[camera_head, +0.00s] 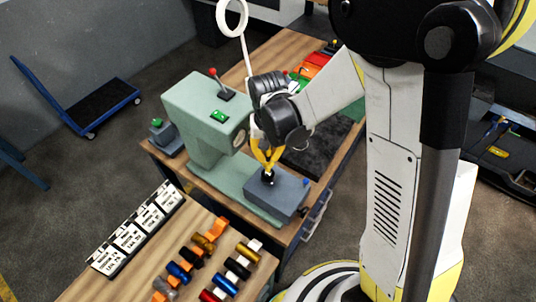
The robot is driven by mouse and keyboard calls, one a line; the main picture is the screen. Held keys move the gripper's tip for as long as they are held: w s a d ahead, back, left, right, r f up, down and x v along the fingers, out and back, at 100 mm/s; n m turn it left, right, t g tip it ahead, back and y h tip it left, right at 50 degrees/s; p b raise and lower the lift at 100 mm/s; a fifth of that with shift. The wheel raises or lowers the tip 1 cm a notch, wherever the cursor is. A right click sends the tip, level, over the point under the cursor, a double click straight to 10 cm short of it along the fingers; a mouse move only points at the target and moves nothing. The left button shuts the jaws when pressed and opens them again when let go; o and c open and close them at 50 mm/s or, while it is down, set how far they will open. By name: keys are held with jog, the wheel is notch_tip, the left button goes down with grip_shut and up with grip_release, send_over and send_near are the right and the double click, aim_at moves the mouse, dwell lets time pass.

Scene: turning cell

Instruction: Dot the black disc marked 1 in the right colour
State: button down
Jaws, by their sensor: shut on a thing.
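My gripper (267,157), with yellow fingers, points down at the grey block (284,194) in front of the pale green machine (192,105). The fingers are closed on a small black piece (268,176) at the top of the block. I cannot tell whether this piece is the black disc, and no number 1 is readable. It seems to touch the block's top. The machine has a red-knobbed lever (213,73) and a green button (219,116).
Several labelled cards (130,237) lie in a row on the front table. Several coloured cylinders (209,238), gold, blue, red and black, lie beside them with orange and white pieces. A dark mat (312,155) lies behind my gripper. A blue trolley (98,105) stands at left.

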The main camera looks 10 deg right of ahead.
jog(key=shift+f+b, duration=0.45)
jog(key=shift+b, duration=0.25)
dwell(1.2)
dwell(0.5)
jog(key=shift+r+p, duration=2.15)
jog(key=shift+r, duration=1.4)
